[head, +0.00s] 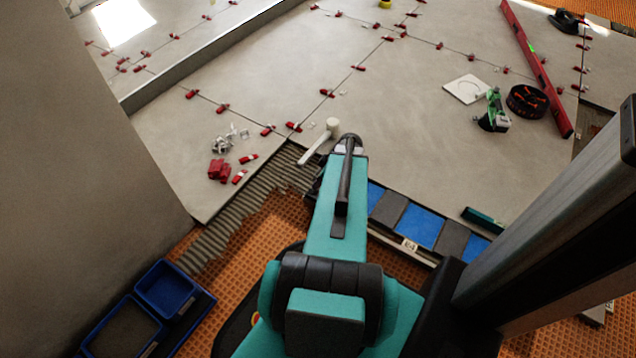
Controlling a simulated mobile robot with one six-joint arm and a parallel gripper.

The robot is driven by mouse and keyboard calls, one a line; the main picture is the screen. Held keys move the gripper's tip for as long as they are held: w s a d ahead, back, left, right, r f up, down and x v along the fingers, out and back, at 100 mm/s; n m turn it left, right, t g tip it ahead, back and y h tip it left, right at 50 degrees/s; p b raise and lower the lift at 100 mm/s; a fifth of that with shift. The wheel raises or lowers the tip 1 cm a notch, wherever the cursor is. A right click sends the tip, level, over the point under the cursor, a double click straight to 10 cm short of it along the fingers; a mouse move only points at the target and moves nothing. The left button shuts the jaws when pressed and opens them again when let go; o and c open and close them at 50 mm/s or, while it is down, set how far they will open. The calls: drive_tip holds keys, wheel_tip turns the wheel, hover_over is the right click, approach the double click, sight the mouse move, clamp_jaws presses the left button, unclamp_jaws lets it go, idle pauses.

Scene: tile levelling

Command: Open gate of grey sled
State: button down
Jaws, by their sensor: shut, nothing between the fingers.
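I cannot make out a grey sled or its gate for certain in the head view. A long low rack (424,234) with blue and dark grey sections and a small white label lies to the right of my arm, along the tile edge. Part of it is hidden behind my arm. A dark edge of something (313,187) shows just left of my arm, beside the ridged mortar; most of it is covered. My teal arm reaches forward over this area. Its fingers are hidden, so I cannot see where they are relative to any gate.
Blue trays (165,287) stand at lower left on the orange mat (262,232). A white-headed mallet (320,142), red wedges (219,170) and clips lie on the grey tiles. A red level (537,68), a black round item (527,100) and a green tool (494,112) lie at right.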

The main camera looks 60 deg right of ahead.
drive_tip(key=shift+a+f, duration=0.25)
drive_tip(key=shift+a, duration=0.4)
drive_tip(key=shift+w+d+r+p, duration=0.1)
drive_tip(key=shift+d+r+p, duration=0.2)
drive_tip(key=shift+d+r, duration=0.15)
drive_tip(key=p+v, duration=0.4)
drive_tip(key=v, duration=0.8)
drive_tip(key=shift+w+r+p, duration=0.2)
drive_tip(key=shift+w+p, duration=0.15)
drive_tip(key=shift+a, duration=0.1)
